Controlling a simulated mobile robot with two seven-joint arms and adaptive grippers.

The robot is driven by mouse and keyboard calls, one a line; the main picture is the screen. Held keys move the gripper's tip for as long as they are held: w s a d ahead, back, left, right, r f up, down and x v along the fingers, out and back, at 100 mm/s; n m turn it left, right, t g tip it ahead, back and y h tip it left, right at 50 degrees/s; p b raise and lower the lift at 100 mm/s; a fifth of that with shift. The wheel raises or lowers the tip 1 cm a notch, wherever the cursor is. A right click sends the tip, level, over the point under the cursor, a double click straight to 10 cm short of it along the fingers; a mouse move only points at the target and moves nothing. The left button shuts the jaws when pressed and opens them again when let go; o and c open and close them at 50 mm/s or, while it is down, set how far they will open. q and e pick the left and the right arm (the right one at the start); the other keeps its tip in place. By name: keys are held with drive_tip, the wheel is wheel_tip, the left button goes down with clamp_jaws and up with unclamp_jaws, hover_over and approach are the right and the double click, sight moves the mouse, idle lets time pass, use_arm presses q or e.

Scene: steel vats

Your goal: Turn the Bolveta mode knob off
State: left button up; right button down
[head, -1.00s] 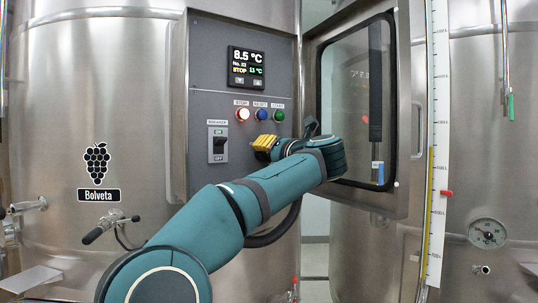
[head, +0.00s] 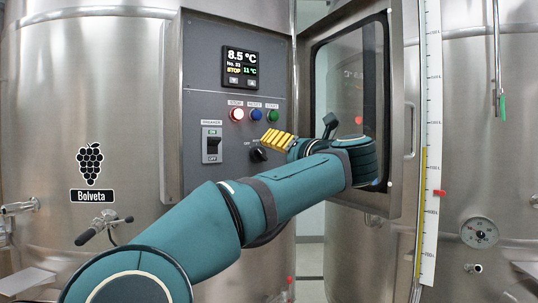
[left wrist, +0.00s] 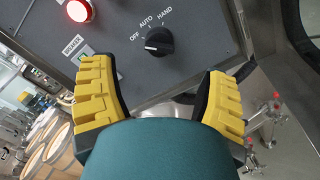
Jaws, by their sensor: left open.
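The black Bolveta mode knob (head: 259,154) is on the grey control panel (head: 198,99), low and right, partly beside my gripper. In the left wrist view the knob (left wrist: 160,41) has the labels OFF, AUTO and HAND around it. A pale mark shows on its left side, on the side of OFF; I cannot tell its exact setting. My left gripper (head: 277,139) is just up and right of the knob in the head view. In the left wrist view the gripper (left wrist: 160,70) is open, its yellow fingers spread wide and empty, with the knob ahead between them, apart from both.
A breaker switch (head: 212,145) sits left of the knob. Red (head: 237,114), blue (head: 256,114) and green (head: 272,116) buttons are above, under the display (head: 243,68). The panel's windowed door (head: 397,112) stands open at the right, close to my arm.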

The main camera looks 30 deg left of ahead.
use_arm(q)
drive_tip(key=shift+v, duration=2.15)
